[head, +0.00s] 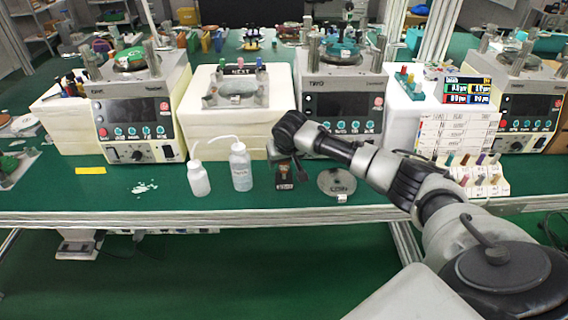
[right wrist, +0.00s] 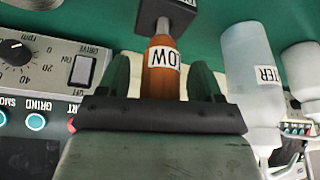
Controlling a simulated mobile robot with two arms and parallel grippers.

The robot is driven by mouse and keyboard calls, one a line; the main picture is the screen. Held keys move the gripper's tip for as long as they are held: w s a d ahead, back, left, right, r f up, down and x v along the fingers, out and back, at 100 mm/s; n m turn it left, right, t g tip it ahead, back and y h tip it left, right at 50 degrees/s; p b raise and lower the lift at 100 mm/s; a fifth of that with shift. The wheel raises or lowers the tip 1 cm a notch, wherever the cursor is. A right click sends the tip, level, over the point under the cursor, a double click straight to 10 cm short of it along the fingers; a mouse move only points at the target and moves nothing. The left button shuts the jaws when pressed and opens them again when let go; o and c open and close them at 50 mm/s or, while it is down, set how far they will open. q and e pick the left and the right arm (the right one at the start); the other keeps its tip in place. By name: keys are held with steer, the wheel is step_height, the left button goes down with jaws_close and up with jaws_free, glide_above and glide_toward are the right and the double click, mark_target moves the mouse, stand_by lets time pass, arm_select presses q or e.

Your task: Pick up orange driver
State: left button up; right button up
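The orange driver (right wrist: 164,70) has an orange handle with a white label ending in "OW". In the right wrist view its metal shaft runs into a dark block (right wrist: 180,12). My right gripper (right wrist: 160,82) is open, with its green fingers on either side of the handle and a visible gap on the left. The handle's near end is hidden behind the gripper's dark bar. In the head view the driver (head: 283,169) shows small and partly hidden below my right wrist, at its block (head: 285,185). My left gripper is not in view.
Two white bottles (head: 240,168) stand just left of the block. A round metal plate (head: 337,183) lies to its right. Lapping machines (head: 340,100) stand close behind. A yellow strip (head: 90,170) lies at left. The green bench front is mostly clear.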

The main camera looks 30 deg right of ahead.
steer(key=c, duration=1)
steer(key=shift+r, duration=0.15)
steer(key=shift+r, duration=0.3)
steer(key=r, duration=0.3)
steer(key=shift+s+d+r, duration=0.1)
steer(key=shift+d+r, duration=0.15)
steer(key=shift+r, duration=0.05)
steer(key=s+d+r+b, duration=0.1)
steer(key=s+d+r, duration=0.5)
steer(key=s+d, duration=0.2)
steer(key=shift+r, duration=0.3)
